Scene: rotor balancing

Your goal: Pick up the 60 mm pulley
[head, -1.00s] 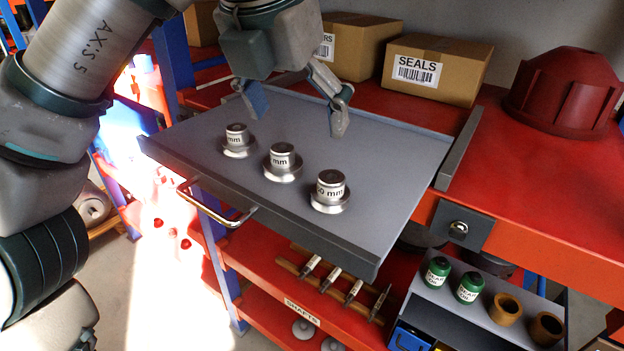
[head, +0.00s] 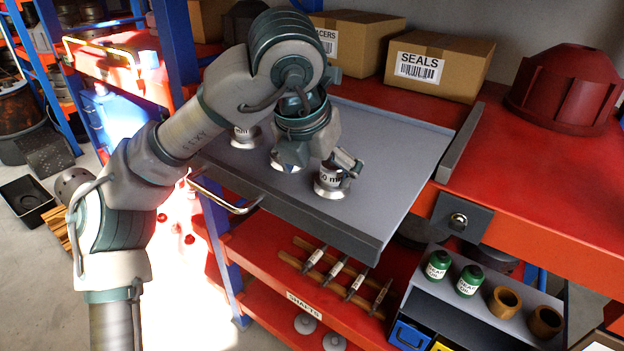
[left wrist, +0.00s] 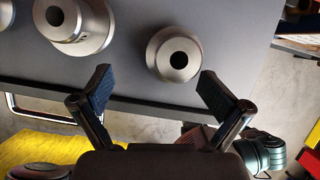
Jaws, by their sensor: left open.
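Three silver stepped pulleys stand in a row on the grey tray (head: 400,140). The rightmost pulley (head: 329,191) has a label ending in "0 mm", its first digit unclear. The middle pulley (head: 284,166) is mostly hidden by my left gripper, and the left pulley (head: 246,140) is partly covered by my arm. My left gripper (head: 320,160) is open, over the middle and right pulleys. In the left wrist view its fingers (left wrist: 155,82) are spread, with one pulley (left wrist: 174,54) just beyond the gap between their tips. Another pulley (left wrist: 75,24) lies to the left. My right gripper is not in view.
Cardboard boxes, one a SEALS box (head: 437,66), and a dark red housing (head: 565,88) stand behind the tray. The tray has a raised side rail (head: 459,144) and a front handle (head: 222,196). Shafts (head: 338,271) lie on the shelf below. The tray's right part is clear.

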